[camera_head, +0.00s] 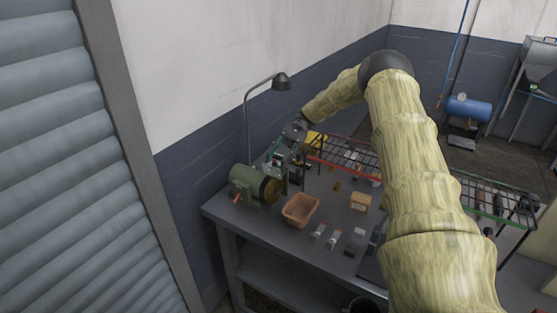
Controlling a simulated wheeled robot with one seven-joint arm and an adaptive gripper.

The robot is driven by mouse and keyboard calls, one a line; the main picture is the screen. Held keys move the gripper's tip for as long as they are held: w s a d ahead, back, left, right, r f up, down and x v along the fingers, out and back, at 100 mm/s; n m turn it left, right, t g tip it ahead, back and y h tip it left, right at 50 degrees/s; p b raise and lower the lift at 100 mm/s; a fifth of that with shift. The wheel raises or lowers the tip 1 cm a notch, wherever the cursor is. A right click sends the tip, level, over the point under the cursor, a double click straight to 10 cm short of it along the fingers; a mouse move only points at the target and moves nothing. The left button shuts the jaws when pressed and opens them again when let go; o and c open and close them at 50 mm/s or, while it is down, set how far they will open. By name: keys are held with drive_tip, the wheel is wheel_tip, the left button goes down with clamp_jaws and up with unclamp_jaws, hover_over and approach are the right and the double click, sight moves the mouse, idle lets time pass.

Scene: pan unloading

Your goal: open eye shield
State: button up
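A green bench machine (246,187), which looks like a grinder, stands on the left part of the grey workbench (226,212). A brownish round part faces right and an orange-red part shows at its lower left. I cannot make out the eye shield clearly; small parts near the machine's upper right overlap my gripper in the picture. My gripper (277,162) is at the end of my yellowish arm, just above and right of the machine. It is small and partly merged with the things behind it. I cannot tell whether its fingers are open, shut or touching anything.
An orange bin (300,210) stands right of the machine. A wall stands behind, and a grey shutter (60,160) at the left.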

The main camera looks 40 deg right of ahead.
wheel_tip(320, 180, up, 9)
idle(0.4)
idle(0.5)
